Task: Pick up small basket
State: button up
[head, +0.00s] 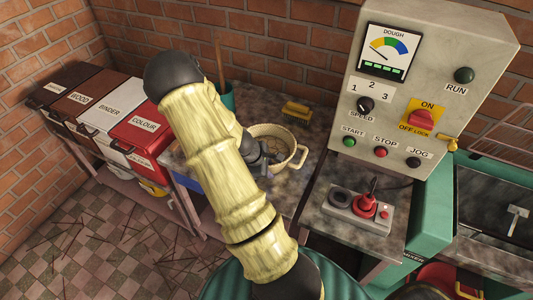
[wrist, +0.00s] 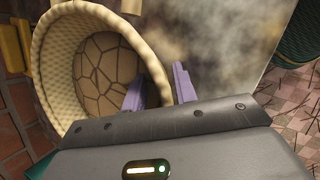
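The small basket (head: 289,131) is pale and woven, with a loop handle at its right, and stands on the grey stone-topped bench behind my arm. My arm hides its left part in the head view. In the wrist view the basket (wrist: 52,75) fills the upper left, and its inside looks empty with a patterned floor. My gripper (wrist: 160,88) is open, with two purple fingers apart. The left finger shows at the basket's inner side and the right finger outside, with the wall between them. I cannot tell whether either finger touches it. In the head view my gripper (head: 264,164) is partly hidden.
A yellow brush (head: 297,110) lies behind the basket. A green pot (head: 228,98) with a stick stands at the back left. Labelled bins (head: 140,137) line the left. A control panel (head: 420,100) and a joystick box (head: 355,212) are at the right.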

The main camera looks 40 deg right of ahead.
grip_shut()
jog(key=shift+r, duration=0.1)
dwell(0.3)
notch_tip(320, 180, up, 10)
jog(key=shift+f+p, duration=0.1)
jog(key=shift+p, duration=1)
